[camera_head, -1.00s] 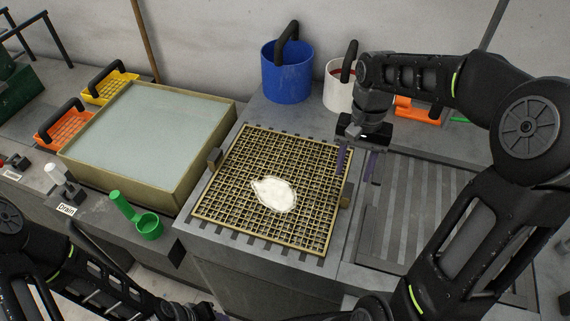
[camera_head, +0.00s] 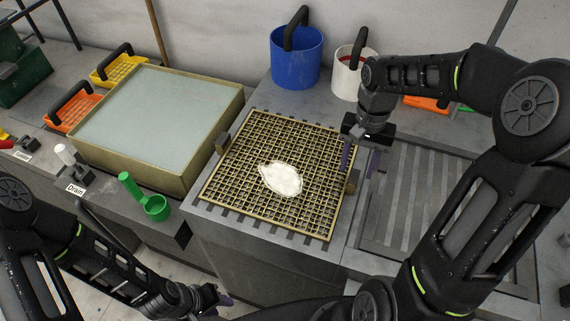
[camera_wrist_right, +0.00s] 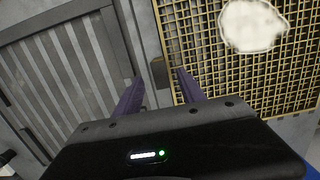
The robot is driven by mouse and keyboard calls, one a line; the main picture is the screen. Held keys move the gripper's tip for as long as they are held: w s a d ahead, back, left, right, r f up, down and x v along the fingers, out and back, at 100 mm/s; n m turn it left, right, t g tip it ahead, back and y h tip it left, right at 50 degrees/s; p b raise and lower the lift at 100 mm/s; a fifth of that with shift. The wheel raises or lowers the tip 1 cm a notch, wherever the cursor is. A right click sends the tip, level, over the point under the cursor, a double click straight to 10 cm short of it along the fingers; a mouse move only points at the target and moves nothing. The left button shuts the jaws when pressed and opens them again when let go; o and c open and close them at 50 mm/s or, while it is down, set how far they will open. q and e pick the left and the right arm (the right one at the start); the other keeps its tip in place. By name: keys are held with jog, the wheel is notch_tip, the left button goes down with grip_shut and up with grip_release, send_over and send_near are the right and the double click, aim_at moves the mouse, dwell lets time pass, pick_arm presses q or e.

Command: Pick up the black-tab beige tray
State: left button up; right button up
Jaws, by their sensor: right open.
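The beige lattice tray (camera_head: 240,190) lies flat on the grey counter with a dark tab on its left side (camera_head: 222,142) and another on its right side (camera_head: 350,187). A white patch (camera_head: 282,180) sits on its mesh. My right gripper (camera_head: 360,167) is open, its purple fingers pointing down just above the right tab. In the right wrist view the tab (camera_wrist_right: 159,72) shows between the fingertips (camera_wrist_right: 157,78), with the lattice (camera_wrist_right: 205,65) to the right. I cannot tell whether they touch. My left gripper (camera_head: 218,299) is low at the bottom, away from the tray; its jaw opening is unclear.
A beige-walled vat of pale liquid (camera_head: 208,152) stands left of the tray. A blue bucket (camera_head: 296,62) and a white bucket (camera_head: 345,78) stand behind. A slatted grey surface (camera_head: 425,190) is to the right.

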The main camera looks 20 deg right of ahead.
aim_at(354, 176)
notch_tip(354, 176, down, 5)
jog(key=shift+s+a+r+p, duration=0.1)
jog(key=shift+a+r+p, duration=0.1)
jog(key=shift+p, duration=0.35)
jog(key=shift+c, duration=0.5)
grip_shut()
dwell(0.9)
